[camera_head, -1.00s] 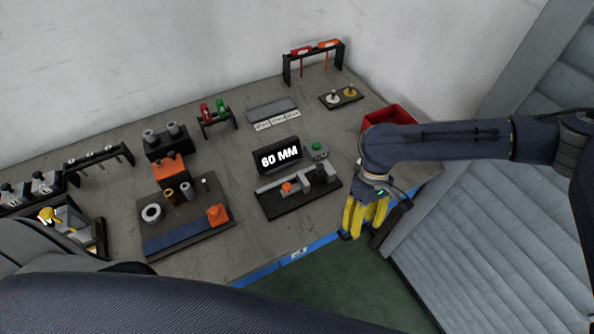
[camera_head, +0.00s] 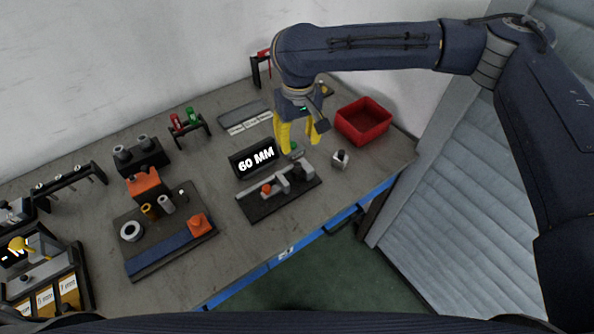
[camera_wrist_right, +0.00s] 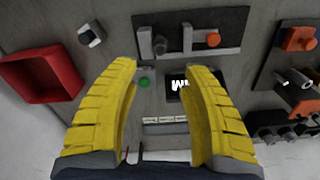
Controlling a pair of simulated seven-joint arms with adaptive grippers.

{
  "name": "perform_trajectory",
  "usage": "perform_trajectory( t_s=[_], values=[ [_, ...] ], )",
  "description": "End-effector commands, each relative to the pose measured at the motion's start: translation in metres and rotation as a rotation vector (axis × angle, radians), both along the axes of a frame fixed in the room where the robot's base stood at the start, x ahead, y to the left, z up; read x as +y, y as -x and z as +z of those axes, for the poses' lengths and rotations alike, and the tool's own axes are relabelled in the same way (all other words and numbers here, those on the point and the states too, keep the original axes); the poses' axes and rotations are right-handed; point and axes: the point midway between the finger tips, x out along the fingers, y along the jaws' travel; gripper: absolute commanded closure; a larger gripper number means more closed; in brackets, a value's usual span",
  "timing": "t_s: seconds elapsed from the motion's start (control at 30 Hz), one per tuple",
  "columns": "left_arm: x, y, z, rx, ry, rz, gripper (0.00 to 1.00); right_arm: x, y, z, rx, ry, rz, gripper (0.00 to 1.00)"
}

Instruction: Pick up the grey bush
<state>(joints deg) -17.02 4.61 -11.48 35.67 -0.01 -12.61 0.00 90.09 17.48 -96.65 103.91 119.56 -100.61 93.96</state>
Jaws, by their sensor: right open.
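The grey bush (camera_head: 166,204) is a small upright grey cylinder on the dark tray (camera_head: 147,268) at the left of the bench. It stands between a brass bush (camera_head: 150,210) and a small white pin (camera_head: 183,194). In the right wrist view, the grey bush (camera_wrist_right: 299,77) is near the right edge. My right gripper (camera_head: 300,148) has yellow fingers and is open and empty. It hangs above the bench behind the fixture, well to the right of the grey bush. Its spread fingers also show in the right wrist view (camera_wrist_right: 162,67). My left gripper is out of view.
A "60 MM" display (camera_head: 256,158) and a dark fixture (camera_head: 280,203) stand between the tray and my right gripper. A red bin (camera_head: 363,122) and a small grey block (camera_head: 340,159) are to the right. A white ring (camera_head: 131,231) and an orange block (camera_head: 200,225) share the tray.

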Motion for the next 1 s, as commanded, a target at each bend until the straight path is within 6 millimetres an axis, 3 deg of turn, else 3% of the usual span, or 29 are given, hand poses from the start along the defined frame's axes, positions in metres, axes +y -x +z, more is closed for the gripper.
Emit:
perform_trajectory(
  t_s=[0.3, 0.67, 1.0],
  values=[
    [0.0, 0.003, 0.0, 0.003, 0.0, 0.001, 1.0, 0.0, 0.0, -0.046, 0.003, -0.001, -0.001, 0.54],
    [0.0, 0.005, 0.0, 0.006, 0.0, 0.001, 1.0, 0.0, 0.0, -0.061, 0.001, -0.001, 0.001, 0.54],
    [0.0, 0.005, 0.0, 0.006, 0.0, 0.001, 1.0, 0.001, -0.001, -0.096, 0.003, -0.001, 0.001, 0.54]
  ],
)
